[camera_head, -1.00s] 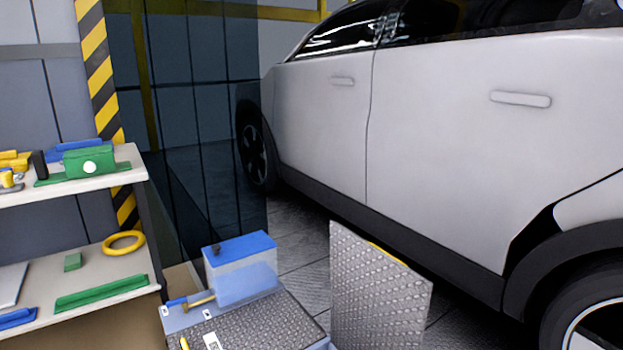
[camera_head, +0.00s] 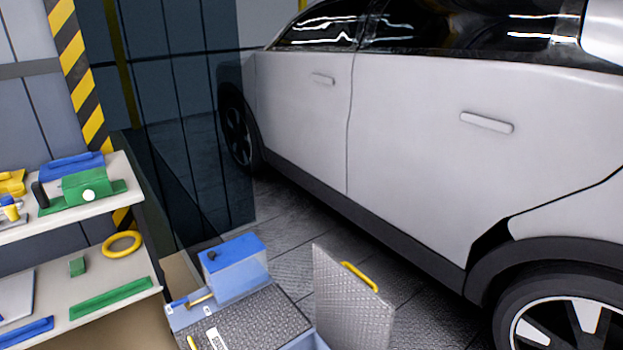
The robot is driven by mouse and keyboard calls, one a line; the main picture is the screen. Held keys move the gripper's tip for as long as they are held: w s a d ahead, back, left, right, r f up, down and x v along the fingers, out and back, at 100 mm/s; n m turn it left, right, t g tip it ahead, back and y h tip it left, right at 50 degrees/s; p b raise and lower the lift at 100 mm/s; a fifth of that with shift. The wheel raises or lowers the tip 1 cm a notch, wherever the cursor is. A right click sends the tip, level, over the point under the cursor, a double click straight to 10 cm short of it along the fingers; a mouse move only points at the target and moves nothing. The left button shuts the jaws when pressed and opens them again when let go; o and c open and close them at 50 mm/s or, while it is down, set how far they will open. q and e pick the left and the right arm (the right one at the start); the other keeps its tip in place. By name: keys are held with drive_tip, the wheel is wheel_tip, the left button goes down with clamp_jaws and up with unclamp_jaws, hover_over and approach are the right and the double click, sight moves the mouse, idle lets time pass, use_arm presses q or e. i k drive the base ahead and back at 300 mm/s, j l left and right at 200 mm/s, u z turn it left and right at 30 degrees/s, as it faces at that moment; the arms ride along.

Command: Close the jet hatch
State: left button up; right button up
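A grey diamond-plate panel with a yellow handle, likely the jet hatch (camera_head: 350,305), stands raised and tilted at the bottom centre of the head view. Its yellow handle (camera_head: 360,277) is on the upper edge. Left of it is a low blue-grey unit with a flat textured top (camera_head: 255,318), shut or level. A blue-lidded translucent tank (camera_head: 235,268) with a dark cap sits behind that top. The lower part of the unit is cut off by the frame. Neither of my grippers shows.
A white car (camera_head: 420,170) fills the right side, its wheel (camera_head: 560,325) close to the raised panel. A shelf (camera_head: 130,268) with green and blue parts and a yellow ring (camera_head: 122,244) stands at left. Tiled floor (camera_head: 290,215) lies between the unit and the car.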

sight(349, 314)
drive_tip(key=l+u, duration=0.15)
drive_tip(key=u, duration=0.55)
drive_tip(key=l+u, duration=0.3)
drive_tip(key=l, duration=0.35)
drive_tip(key=l+u, duration=0.3)
drive_tip(key=l, duration=0.35)
drive_tip(key=k+l+u, duration=0.15)
drive_tip(key=l+u, duration=0.15)
drive_tip(key=l, duration=0.3)
drive_tip(key=k+l, duration=0.1)
drive_tip(key=l, duration=0.4)
drive_tip(key=k+l, duration=0.1)
drive_tip(key=l, duration=0.35)
drive_tip(key=k+l, duration=0.1)
drive_tip(key=l, duration=0.4)
drive_tip(key=i+u, duration=0.25)
